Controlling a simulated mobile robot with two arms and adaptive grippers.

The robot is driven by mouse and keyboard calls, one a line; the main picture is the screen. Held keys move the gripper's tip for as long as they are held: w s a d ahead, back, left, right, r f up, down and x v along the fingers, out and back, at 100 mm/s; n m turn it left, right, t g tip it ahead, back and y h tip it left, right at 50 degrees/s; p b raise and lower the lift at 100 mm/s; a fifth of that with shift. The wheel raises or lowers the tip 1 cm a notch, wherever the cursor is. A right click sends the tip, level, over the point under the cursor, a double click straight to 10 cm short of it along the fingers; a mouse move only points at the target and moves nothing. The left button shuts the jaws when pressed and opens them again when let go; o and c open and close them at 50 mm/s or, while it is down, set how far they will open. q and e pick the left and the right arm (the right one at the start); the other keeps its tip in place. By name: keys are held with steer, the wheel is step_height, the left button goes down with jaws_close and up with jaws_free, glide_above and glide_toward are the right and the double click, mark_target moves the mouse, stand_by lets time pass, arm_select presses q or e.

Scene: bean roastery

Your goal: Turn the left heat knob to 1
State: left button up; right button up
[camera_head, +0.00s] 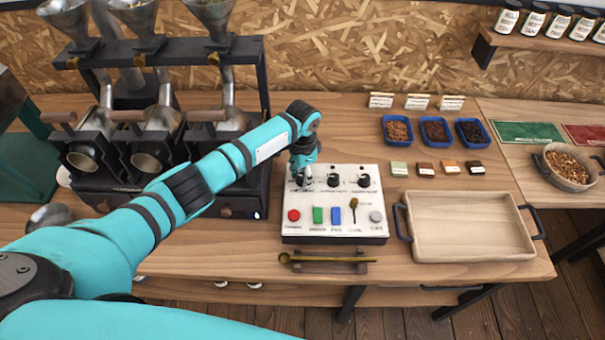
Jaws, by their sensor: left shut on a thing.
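A white control panel (308,229) stands on the wooden counter in the middle of the head view. Three heat knobs sit in a row along its back part. The middle knob (333,181) and the right knob (364,181) are black and in plain view. My left gripper (303,183) points down at the panel's back left corner and is shut on the left heat knob, which it mostly hides. The knob's pointer and number marks are too small and covered to read. My right gripper is not in view.
The panel's front row has a red button (294,215), green and blue switches, a small lever (353,208) and a grey button. A roaster (240,130) stands close left. A wooden tray (465,225) lies right; a brass scoop (325,259) lies in front.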

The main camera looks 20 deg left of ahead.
arm_select(q)
steer(key=m, duration=0.4)
steer(key=shift+m, duration=2.2)
steer(key=shift+r, duration=0.1)
steer(key=o, duration=1.1)
steer(key=shift+o, duration=0.3)
step_height(320, 180, up, 12)
